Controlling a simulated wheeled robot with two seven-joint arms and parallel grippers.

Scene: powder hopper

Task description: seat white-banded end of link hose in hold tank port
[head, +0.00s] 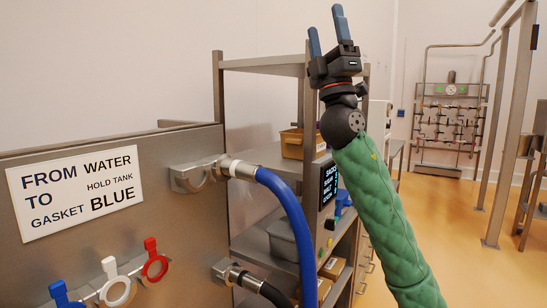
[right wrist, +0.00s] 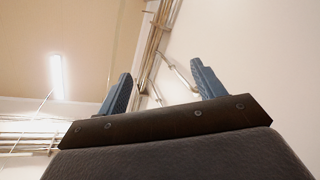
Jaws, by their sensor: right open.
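A blue hose (head: 297,225) hangs in a curve from a metal end fitting (head: 239,168) held in a steel bracket (head: 192,177) on the panel. A black hose (head: 272,293) leaves a lower metal fitting (head: 229,273). I cannot make out a white band on either, nor tell which is the link hose. No hold tank port can be identified. My right gripper (head: 326,19) is raised above the shelves, open and empty, its fingers pointing up. The right wrist view shows its two blue fingers (right wrist: 161,82) spread apart against wall and ceiling. My left gripper is not in view.
A sign (head: 75,192) reads "FROM WATER TO HOLD TANK, GASKET BLUE". Blue (head: 60,293), white (head: 108,266) and red (head: 151,246) ring-shaped pieces hang below it. Open floor (head: 455,225) lies right.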

